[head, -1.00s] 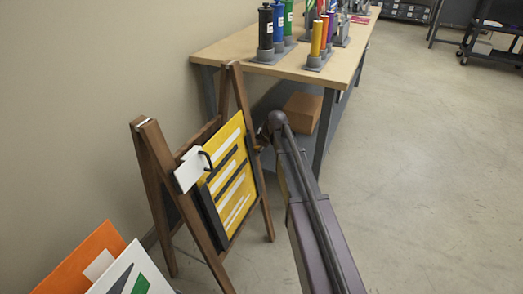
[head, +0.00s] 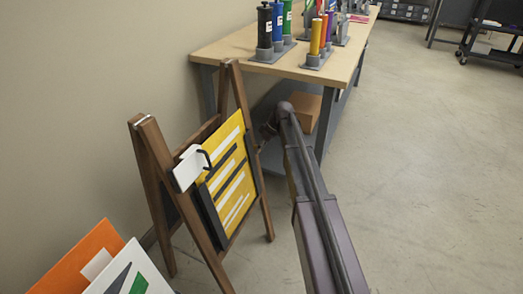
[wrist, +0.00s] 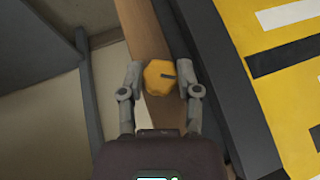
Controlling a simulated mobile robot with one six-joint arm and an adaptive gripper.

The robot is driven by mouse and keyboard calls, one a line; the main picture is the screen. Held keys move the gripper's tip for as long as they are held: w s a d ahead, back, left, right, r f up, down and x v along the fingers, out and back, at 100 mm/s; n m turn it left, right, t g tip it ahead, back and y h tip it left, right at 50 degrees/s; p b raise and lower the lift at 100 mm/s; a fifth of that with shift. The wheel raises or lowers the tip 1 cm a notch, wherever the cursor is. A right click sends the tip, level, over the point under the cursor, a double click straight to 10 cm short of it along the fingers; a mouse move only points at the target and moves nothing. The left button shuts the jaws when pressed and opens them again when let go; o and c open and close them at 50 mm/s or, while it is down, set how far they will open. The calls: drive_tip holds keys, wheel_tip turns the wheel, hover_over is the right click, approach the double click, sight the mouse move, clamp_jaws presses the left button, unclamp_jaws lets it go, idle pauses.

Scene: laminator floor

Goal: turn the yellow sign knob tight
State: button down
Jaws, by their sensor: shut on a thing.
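The yellow sign (head: 230,178) with black and white bars hangs on a brown wooden easel (head: 158,165) in the head view. Its right part also shows in the wrist view (wrist: 265,60). The yellow knob (wrist: 159,78), with a dark mark on its face, sits on the wooden post in the wrist view. My gripper (wrist: 160,80) is shut on the knob, one finger on each side. In the head view my arm hides the knob and most of the gripper.
A workbench (head: 230,62) with colored rolls on stands is behind the easel, with a cardboard box (head: 305,111) on its lower shelf. Orange and white boards (head: 85,262) lean at the lower left. The floor (head: 420,160) to the right is clear.

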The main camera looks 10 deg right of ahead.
drive_tip(key=g+y+b, duration=0.1)
drive_tip(key=m+g+y+b, duration=0.1)
drive_tip(key=b, duration=0.1)
drive_tip(key=shift+w+a+f+m+g+y, duration=0.1)
drive_tip(key=shift+f+m+g+y, duration=0.2)
drive_tip(key=shift+f+y, duration=0.1)
drive_tip(key=shift+r+m+g+y+b, duration=0.2)
drive_tip(key=shift+m+g+y+b, duration=0.35)
drive_tip(key=shift+y+b, duration=0.35)
drive_tip(key=shift+r, duration=0.1)
drive_tip(key=c, duration=0.6)
unclamp_jaws()
